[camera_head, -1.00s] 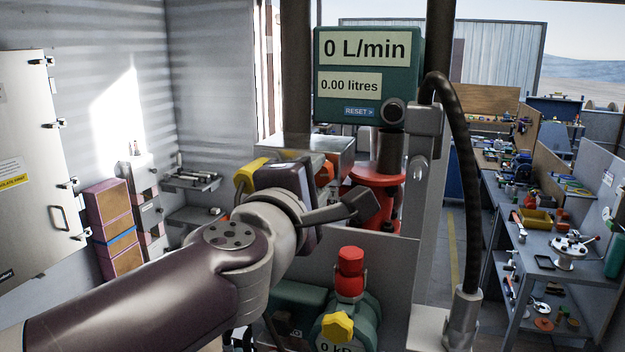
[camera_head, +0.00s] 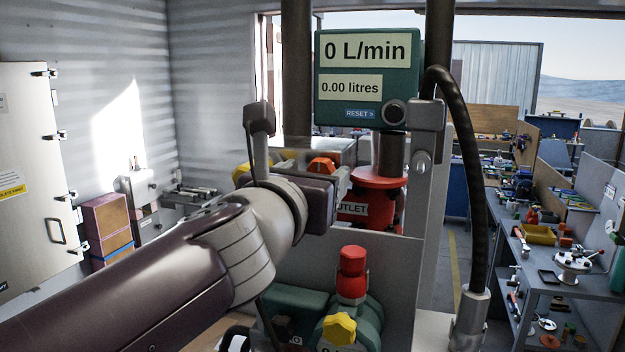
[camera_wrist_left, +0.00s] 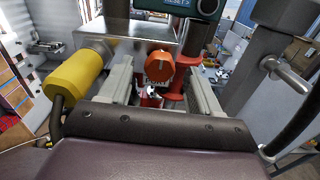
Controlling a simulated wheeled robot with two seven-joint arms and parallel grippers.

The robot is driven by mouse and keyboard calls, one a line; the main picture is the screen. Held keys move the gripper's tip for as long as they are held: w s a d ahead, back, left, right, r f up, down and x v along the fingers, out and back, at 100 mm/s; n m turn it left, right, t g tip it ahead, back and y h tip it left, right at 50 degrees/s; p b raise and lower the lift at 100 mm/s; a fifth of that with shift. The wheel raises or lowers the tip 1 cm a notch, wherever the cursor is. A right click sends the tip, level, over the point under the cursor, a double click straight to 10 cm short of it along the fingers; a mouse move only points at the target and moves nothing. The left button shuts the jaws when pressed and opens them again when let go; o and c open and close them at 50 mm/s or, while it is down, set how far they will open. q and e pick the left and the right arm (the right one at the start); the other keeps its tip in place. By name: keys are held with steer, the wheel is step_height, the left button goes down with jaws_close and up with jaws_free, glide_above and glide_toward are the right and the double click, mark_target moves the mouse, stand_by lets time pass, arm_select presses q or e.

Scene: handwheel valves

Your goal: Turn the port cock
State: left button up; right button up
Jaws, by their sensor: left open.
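No label marks which handle is the port cock. An orange knob (camera_head: 321,165) sits on the front of a metal box (camera_head: 343,150); in the left wrist view the orange knob (camera_wrist_left: 160,66) shows beyond and between my fingers. A yellow handle (camera_head: 241,173) is left of it, partly hidden by my arm; in the left wrist view the yellow handle (camera_wrist_left: 73,75) lies outside my left-hand finger. My left gripper (camera_head: 328,180) is open, its fingers (camera_wrist_left: 160,80) pointing toward the box on either side of the orange knob. I see no contact. My right gripper is not in view.
A green display (camera_head: 367,80) reads 0 L/min and 0.00 litres. A red outlet fitting (camera_head: 380,185), a post with a black hose (camera_head: 468,170), and a red cap (camera_head: 352,262) with a yellow knob (camera_head: 339,329) crowd the space. A cluttered bench (camera_head: 560,255) stands at right.

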arm_select(q)
steer(key=shift+v, duration=3)
steer(key=shift+f+b, duration=0.1)
steer(key=shift+b, duration=0.2)
